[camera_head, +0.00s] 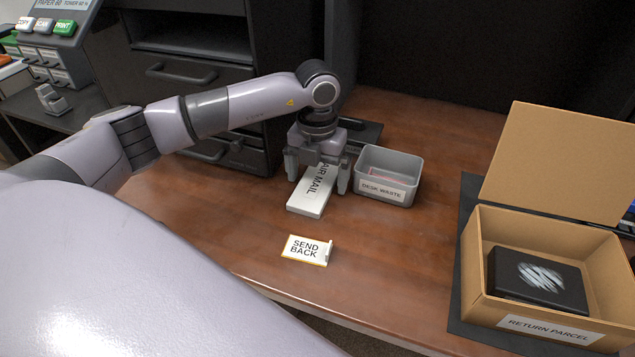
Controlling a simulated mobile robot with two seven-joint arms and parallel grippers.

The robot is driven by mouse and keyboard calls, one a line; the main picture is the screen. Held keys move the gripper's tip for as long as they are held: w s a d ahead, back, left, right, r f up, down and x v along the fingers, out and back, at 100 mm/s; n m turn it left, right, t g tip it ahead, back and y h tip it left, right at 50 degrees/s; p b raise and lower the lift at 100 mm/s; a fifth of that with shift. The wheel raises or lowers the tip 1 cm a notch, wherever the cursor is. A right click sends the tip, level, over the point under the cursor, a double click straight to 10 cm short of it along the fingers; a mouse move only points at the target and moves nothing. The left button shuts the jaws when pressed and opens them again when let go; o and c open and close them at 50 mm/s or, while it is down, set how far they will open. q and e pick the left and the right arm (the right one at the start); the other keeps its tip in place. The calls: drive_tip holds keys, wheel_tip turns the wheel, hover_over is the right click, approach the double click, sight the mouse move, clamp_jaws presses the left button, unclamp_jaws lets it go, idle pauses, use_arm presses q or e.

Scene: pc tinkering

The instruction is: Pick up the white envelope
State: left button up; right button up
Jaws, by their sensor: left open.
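The white envelope (309,200), marked "AIR MAIL", lies on the brown wooden desk near the middle of the head view. My left gripper (317,181) is above its far end, pointing down. Its two fingers are apart, one on each side of the envelope. The gripper body hides the envelope's far end. I cannot tell whether the fingers touch it. My right gripper is not in view.
A grey "DESK WASTE" bin (409,193) stands close right of the gripper. A "SEND BACK" card (307,249) lies in front. An open "RETURN PARCEL" box (541,328) holding a black box (540,279) stands at right. Dark drawers (190,75) stand behind left.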

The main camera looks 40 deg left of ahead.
use_arm(q)
drive_tip(key=c, duration=1.1)
drive_tip(key=shift+r, duration=0.15)
